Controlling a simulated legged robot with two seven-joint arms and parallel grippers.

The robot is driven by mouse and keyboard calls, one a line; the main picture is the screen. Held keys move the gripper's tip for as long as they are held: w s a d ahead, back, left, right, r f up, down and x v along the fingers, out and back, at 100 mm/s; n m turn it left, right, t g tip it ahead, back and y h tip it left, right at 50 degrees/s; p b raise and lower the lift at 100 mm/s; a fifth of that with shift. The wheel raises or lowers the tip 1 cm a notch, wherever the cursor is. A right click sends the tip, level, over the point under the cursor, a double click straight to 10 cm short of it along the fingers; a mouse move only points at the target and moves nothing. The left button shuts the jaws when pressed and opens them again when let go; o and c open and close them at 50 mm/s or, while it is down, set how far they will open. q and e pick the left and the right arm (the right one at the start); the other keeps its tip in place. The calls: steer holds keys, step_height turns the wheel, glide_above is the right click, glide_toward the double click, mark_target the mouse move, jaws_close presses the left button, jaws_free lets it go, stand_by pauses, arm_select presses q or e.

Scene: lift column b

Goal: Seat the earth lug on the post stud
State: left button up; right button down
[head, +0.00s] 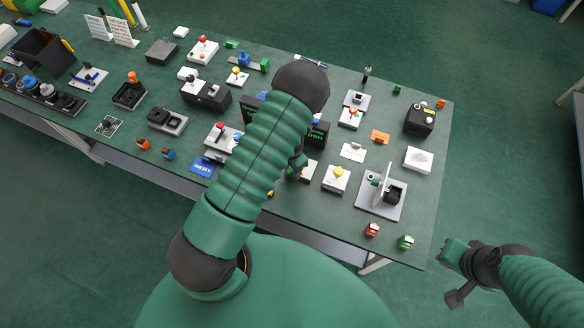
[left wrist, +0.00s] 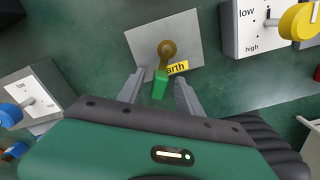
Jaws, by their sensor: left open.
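In the left wrist view the earth lug (left wrist: 167,48) is a brass ring with a green sleeve (left wrist: 160,86). The ring lies over a pale grey plate (left wrist: 189,32) with a yellow "earth" label (left wrist: 178,67). A post stud cannot be made out clearly; I cannot tell whether the ring is around it. My left gripper (left wrist: 159,90) is open, one finger on each side of the green sleeve, with gaps visible. In the head view my left gripper (head: 297,166) is mostly hidden by my arm.
A white low/high switch box with a yellow knob (left wrist: 299,22) stands right of the plate. A box with a blue knob (left wrist: 11,114) is at left. The green table (head: 300,208) holds several other fixtures. A grey stand with an upright panel (head: 382,197) is at right.

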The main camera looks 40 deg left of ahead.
arm_select(q)
step_height(320, 180, up, 17)
stand_by(0.4)
steer(key=shift+f, duration=0.15)
